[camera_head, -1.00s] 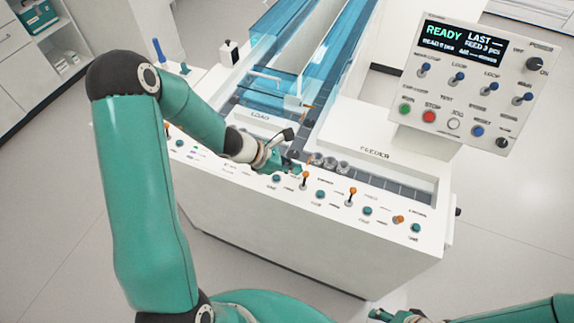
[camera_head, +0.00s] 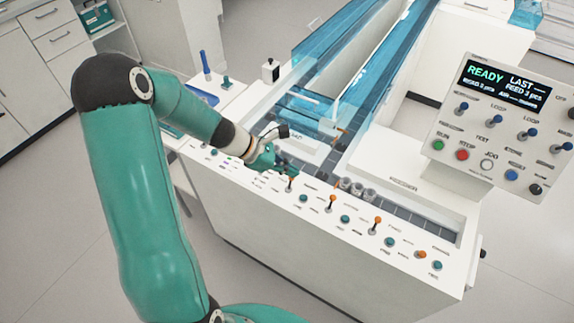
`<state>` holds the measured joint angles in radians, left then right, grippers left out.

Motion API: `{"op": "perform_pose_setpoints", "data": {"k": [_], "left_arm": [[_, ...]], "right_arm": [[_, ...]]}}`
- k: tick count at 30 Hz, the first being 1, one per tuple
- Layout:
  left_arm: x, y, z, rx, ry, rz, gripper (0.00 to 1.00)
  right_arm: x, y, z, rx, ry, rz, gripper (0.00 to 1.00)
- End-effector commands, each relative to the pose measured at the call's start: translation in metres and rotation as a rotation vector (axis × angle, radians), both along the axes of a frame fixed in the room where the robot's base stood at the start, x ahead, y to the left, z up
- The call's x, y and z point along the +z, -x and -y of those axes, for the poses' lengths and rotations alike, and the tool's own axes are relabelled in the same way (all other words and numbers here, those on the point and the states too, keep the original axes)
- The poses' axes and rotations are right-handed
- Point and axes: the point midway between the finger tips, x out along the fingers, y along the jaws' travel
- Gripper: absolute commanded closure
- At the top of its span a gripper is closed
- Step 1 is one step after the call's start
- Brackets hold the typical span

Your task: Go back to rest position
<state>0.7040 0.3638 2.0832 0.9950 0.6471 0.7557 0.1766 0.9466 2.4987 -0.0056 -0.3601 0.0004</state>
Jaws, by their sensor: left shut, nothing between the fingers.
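My left gripper (camera_head: 291,172) is shut and empty. My left arm reaches in from the left, bent at a high black elbow joint. My right gripper is out of view.
A control panel (camera_head: 500,125) reading READY stands at the right. Several small round tubes (camera_head: 358,190) sit on the machine's dark track. Orange levers and teal knobs line its front edge. Blue transparent guides (camera_head: 380,65) run behind. The floor at the lower left is clear.

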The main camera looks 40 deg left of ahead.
Motion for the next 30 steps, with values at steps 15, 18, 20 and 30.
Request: {"op": "perform_pose_setpoints", "data": {"k": [15,18,20,30], "left_arm": [[0.009,0.003,-0.006,0.0,0.0,-0.002,1.0],[0.009,0.003,-0.006,0.0,0.0,-0.002,1.0],[0.009,0.003,-0.006,0.0,0.0,-0.002,1.0],[-0.023,0.002,0.091,-0.222,0.086,-0.072,1.0]], "right_arm": [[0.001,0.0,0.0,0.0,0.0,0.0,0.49],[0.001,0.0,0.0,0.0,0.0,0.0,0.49],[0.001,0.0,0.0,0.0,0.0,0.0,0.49],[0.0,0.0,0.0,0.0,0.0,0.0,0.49]]}}
